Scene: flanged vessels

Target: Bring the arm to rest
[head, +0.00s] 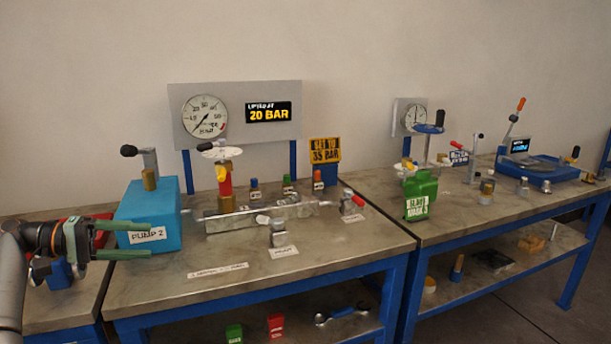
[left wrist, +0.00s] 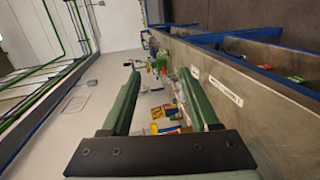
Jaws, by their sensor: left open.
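My left gripper (head: 122,239) comes in from the left edge in the head view. Its two green fingers are apart with nothing between them, beside the left side of the blue pump box (head: 150,212) labelled PUMP 2. I cannot tell whether the lower finger touches the box. The left wrist view shows the same open fingers (left wrist: 165,95), with the bench and its small parts beyond them. My right gripper is in neither view.
A gauge panel (head: 285,133) reading 20 BAR stands behind the metal manifold (head: 240,218). A yellow sign (head: 325,151) and a green canister (head: 420,195) stand farther right. The front of the near bench (head: 330,250) is mostly bare, with small labels.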

